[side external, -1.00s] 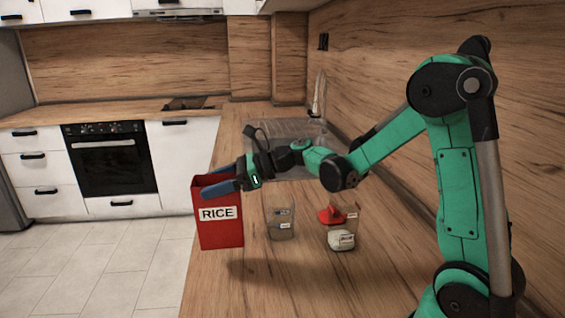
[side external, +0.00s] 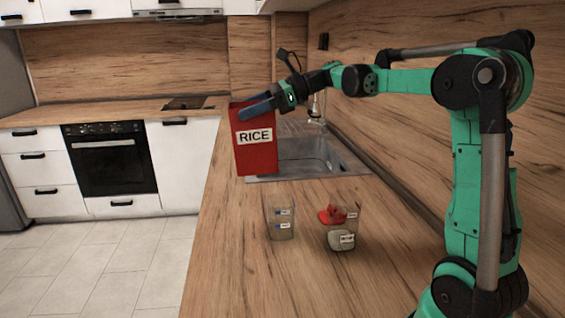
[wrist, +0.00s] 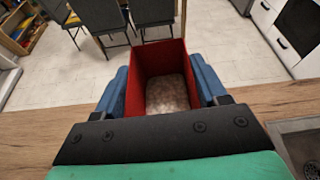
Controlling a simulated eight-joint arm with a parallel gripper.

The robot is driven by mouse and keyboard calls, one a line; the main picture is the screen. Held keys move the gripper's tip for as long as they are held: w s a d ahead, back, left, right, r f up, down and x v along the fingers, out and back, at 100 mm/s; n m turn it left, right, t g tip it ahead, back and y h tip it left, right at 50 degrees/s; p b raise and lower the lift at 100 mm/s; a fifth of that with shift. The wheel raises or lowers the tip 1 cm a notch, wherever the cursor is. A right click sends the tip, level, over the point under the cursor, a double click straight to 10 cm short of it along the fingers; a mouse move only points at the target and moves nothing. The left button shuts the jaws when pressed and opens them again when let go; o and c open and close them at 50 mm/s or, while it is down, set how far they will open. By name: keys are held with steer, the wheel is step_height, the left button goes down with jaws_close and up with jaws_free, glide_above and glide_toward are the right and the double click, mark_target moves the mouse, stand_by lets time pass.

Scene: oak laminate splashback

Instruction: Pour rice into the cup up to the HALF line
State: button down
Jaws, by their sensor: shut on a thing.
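My gripper (side external: 262,107) is shut on the red rice box (side external: 256,158), with a blue finger on each side of it. The box is held in the air above the counter, nearly upright, with its RICE label facing the side camera. In the wrist view the box (wrist: 140,68) is open at the top and pale rice (wrist: 167,94) lies inside. A clear cup (side external: 281,222) with small labels on its wall stands on the counter below the box and to its right. It looks empty, but its inside is hard to make out.
A second clear container (side external: 343,225) stands right of the cup, with a red item (side external: 328,214) and something pale in it or beside it. A sink (side external: 310,156) is set in the counter behind. The front counter (side external: 240,270) is clear.

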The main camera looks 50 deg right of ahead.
steer(key=s+d+f, duration=0.3)
steer(key=s+d, duration=0.1)
steer(key=d, duration=0.6)
step_height(320, 180, down, 6)
steer(key=n+h, duration=0.1)
steer(key=shift+d+f+g+h, duration=0.2)
steer(key=shift+d+g+h, duration=0.1)
steer(key=shift+d+h, duration=0.15)
steer(key=shift+s+f, duration=0.1)
steer(key=shift+s, duration=0.05)
steer(key=shift+f+n+h, duration=0.4)
steer(key=shift+f+h, duration=0.15)
steer(key=shift+f, duration=1.15)
steer(key=shift+a+f, duration=0.1)
steer(key=shift+f, duration=0.1)
steer(key=shift+f+n+h, duration=0.3)
steer(key=shift+f+h, duration=0.3)
